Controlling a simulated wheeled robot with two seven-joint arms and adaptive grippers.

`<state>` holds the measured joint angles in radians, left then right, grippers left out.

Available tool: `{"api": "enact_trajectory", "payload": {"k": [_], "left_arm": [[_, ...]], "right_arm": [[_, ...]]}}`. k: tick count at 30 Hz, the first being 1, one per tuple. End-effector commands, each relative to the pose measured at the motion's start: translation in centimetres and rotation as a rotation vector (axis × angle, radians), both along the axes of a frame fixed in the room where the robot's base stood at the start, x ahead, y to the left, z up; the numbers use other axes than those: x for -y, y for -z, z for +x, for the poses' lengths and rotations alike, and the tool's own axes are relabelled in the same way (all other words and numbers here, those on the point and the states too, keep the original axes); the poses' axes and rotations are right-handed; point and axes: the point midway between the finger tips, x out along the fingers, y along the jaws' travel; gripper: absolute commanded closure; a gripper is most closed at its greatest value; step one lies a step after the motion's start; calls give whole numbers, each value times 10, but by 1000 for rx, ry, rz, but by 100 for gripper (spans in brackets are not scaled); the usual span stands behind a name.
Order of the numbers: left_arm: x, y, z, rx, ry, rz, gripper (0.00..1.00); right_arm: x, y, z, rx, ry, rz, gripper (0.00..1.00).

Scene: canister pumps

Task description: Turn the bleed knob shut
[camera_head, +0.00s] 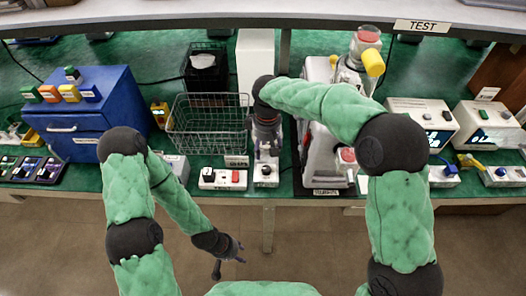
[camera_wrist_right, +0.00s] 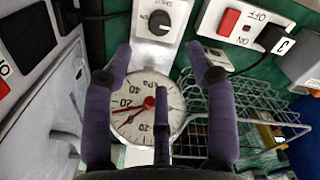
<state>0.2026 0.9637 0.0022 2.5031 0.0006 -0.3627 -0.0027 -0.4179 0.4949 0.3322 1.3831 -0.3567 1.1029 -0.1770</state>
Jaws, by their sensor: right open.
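The bleed knob appears to be the round black knob (camera_wrist_right: 160,22) on a small white box (camera_wrist_right: 142,40); the box also shows in the head view (camera_head: 266,181). A round gauge (camera_wrist_right: 135,118) with a red needle shows between the fingers. My left gripper (camera_head: 229,263) is open and empty, below the bench's front edge.
A switch box (camera_head: 222,179) with a red rocker stands left of the knob box. A wire basket (camera_head: 208,112) is behind it. A white and grey pump machine (camera_head: 321,150) stands close on the right. A blue drawer cabinet (camera_head: 75,135) is at left.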

Motion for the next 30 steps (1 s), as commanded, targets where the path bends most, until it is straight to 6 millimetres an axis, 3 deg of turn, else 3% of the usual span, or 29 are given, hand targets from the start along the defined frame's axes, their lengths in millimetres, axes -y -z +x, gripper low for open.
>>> {"api": "enact_trajectory", "payload": {"k": [5, 18, 24, 30], "left_arm": [[0, 6, -1, -2, 1, 0, 60], [0, 32, -1, -1, 0, 0, 60], [0, 37, 0, -1, 0, 0, 60], [0, 37, 0, -1, 0, 0, 60]], "right_arm": [[0, 14, -1, -3, -3, -4, 43], [0, 88, -1, -4, -1, -4, 43], [1, 104, 0, -1, 0, -2, 43], [1, 107, 0, -1, -1, -2, 43]]}}
